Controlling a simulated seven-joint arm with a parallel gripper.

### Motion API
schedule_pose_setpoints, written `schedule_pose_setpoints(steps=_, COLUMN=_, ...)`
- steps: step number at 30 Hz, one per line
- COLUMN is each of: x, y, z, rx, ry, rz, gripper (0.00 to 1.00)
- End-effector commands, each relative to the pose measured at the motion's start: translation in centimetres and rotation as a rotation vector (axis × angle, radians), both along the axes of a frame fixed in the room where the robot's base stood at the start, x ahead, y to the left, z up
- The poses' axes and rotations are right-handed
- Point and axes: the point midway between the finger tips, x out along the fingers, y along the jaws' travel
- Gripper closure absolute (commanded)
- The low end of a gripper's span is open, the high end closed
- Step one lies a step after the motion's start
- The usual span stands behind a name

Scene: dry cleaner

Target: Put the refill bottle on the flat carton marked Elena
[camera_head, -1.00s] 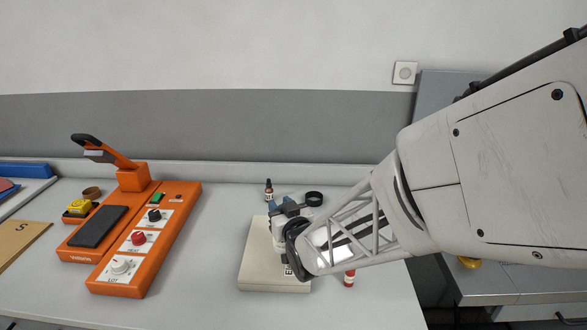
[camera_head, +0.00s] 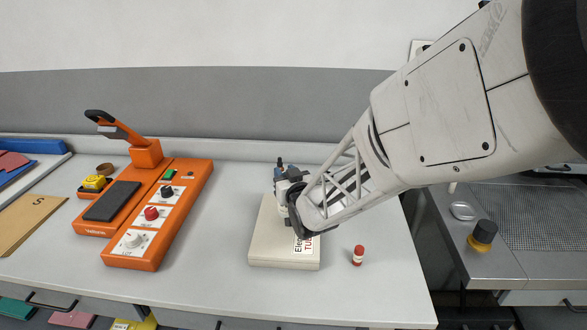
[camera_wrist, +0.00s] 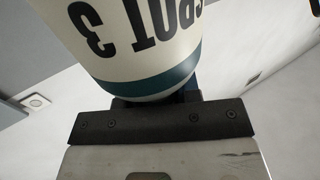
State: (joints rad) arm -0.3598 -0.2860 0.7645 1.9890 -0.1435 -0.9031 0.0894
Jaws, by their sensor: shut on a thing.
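My gripper (camera_head: 284,187) is over the carton's far part. In the wrist view, my gripper is shut on the refill bottle (camera_wrist: 140,45), a pale bottle with a teal band and dark "SPOT 3" lettering that appears upside down. In the head view my gripper and wrist hide most of the bottle. I cannot tell whether its base touches the carton.
A small red-and-white bottle (camera_head: 358,256) stands right of the carton. An orange sealing machine (camera_head: 190,200) stands to the left, with bare bench between. A brown envelope (camera_head: 30,215) lies far left. A metal counter (camera_head: 520,245) is at the right.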

Motion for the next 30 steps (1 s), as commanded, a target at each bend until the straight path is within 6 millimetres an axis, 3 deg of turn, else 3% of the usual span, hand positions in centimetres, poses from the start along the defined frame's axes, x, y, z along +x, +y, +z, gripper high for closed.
schedule_pose_setpoints(steps=10, x=0.0, y=0.0, z=-3.1, rx=0.000, ry=0.001, rz=0.000, gripper=1.00)
schedule_pose_setpoints(steps=25, x=0.0, y=0.0, z=-3.6, rx=0.000, ry=0.000, rz=0.000, gripper=1.00)
schedule_pose_setpoints(steps=26, x=0.0, y=0.0, z=-3.7, rx=0.000, ry=0.001, rz=0.000, gripper=0.66)
schedule_pose_setpoints(steps=30, x=0.0, y=0.0, z=-3.7, rx=0.000, ry=0.001, rz=0.000, gripper=0.45)
